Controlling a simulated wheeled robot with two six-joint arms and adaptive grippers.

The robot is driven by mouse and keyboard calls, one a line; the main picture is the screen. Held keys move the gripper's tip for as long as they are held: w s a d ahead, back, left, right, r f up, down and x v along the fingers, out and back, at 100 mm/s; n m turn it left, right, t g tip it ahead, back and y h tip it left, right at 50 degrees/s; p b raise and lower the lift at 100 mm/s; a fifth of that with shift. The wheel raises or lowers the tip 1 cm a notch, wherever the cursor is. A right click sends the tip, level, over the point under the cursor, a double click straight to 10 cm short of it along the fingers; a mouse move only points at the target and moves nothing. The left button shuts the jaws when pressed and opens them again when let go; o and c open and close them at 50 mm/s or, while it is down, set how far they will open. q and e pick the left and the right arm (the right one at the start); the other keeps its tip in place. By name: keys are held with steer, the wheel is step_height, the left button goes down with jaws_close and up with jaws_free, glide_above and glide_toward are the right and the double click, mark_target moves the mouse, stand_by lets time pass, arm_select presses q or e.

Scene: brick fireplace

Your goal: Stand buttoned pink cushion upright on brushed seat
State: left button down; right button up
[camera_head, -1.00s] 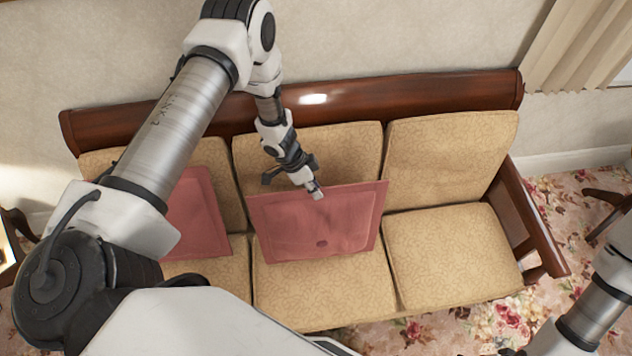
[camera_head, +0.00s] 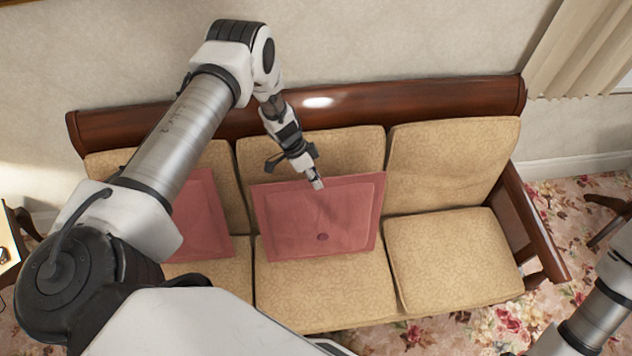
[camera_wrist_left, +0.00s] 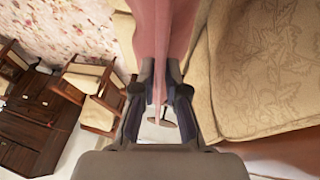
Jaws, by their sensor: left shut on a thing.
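In the left wrist view, the pink cushion (camera_wrist_left: 165,40) runs between the fingers (camera_wrist_left: 160,95), seen nearly edge-on. My right arm shows at the lower right, but its gripper is out of view.
Another pink cushion (camera_head: 203,215) leans at the sofa's left section, partly hidden by my left arm. The right seat (camera_head: 450,255) is bare. The wooden back rail (camera_head: 430,97) and right armrest (camera_head: 532,220) bound the sofa. Floral carpet (camera_head: 560,200) lies to the right.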

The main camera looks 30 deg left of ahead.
arm_select(q)
steer(key=shift+w+a+f+b, duration=0.2)
steer(key=shift+w+a+b, duration=0.3)
steer(key=shift+w+a, duration=0.25)
steer(key=shift+w+a+f+b, duration=0.15)
steer(key=shift+w+a+b, duration=0.35)
steer(key=shift+w, duration=0.35)
steer(key=c, duration=1.1)
jaws_free()
steer(key=shift+c, duration=0.2)
step_height(320, 180, up, 10)
steer(key=p, duration=0.8)
